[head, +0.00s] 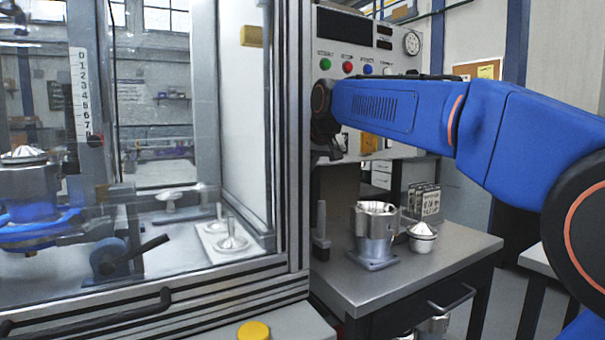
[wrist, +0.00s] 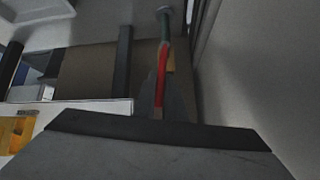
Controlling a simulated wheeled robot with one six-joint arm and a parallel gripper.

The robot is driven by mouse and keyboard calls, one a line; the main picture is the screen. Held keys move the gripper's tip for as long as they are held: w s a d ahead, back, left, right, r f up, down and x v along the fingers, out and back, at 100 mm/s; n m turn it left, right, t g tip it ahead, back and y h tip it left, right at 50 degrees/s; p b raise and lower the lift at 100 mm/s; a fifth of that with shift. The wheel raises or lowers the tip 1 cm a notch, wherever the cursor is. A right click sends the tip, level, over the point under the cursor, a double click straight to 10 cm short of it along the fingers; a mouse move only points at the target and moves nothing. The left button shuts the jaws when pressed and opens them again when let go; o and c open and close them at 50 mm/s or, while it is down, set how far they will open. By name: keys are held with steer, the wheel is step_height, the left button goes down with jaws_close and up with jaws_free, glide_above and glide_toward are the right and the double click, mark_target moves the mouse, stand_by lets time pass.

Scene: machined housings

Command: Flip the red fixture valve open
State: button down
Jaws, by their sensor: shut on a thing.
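The red fixture valve shows in the wrist view as a narrow red lever (wrist: 161,82), with a dark green part (wrist: 165,28) above it. The lever runs down the picture, and its near end meets the dark edge of my gripper (wrist: 158,118). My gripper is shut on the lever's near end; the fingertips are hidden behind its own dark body. In the head view, my blue arm reaches left to the edge of the glazed enclosure, and its dark wrist end (head: 325,130) covers that spot. I cannot make out the valve in the head view.
The enclosure's metal post (head: 297,130) stands close to the wrist. Below, a grey bench (head: 400,282) carries a machined housing (head: 375,235) and a cone-topped metal part (head: 422,236). A control panel (head: 365,50) with coloured buttons is behind the arm.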

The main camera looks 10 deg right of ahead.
steer(key=shift+f, duration=0.1)
steer(key=c, duration=1.8)
jaws_free()
steer(key=v, duration=1.7)
steer(key=shift+s+r, duration=0.15)
steer(key=shift+r, duration=0.1)
steer(key=shift+c, duration=0.7)
